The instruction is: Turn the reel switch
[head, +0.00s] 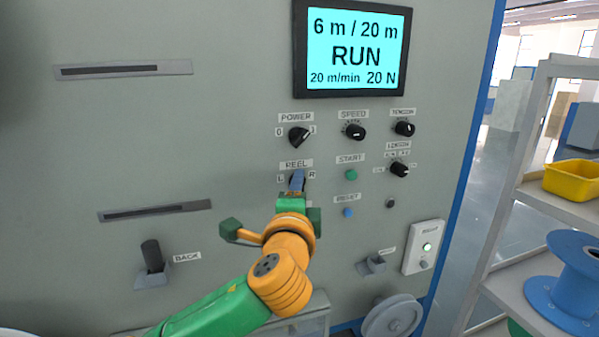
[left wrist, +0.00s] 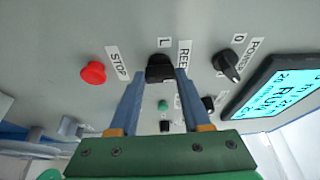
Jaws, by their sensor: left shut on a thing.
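The reel switch (left wrist: 160,68) is a black knob under the REEL label on the grey panel, between the marks L and R. In the head view the blue fingers of my left gripper (head: 297,178) cover most of it, so which way it points is hard to tell. In the left wrist view the two blue fingers of my left gripper (left wrist: 161,78) lie one on each side of the knob and are shut on it. My right gripper is not in view.
The POWER knob (head: 299,137) is just above, with the SPEED knob (head: 355,132) to its right. The green START button (head: 351,174) and blue RESET button (head: 347,212) are close on the right. A screen (head: 355,48) reads RUN, 6 m / 20 m. A red STOP button (left wrist: 93,72) is nearby.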

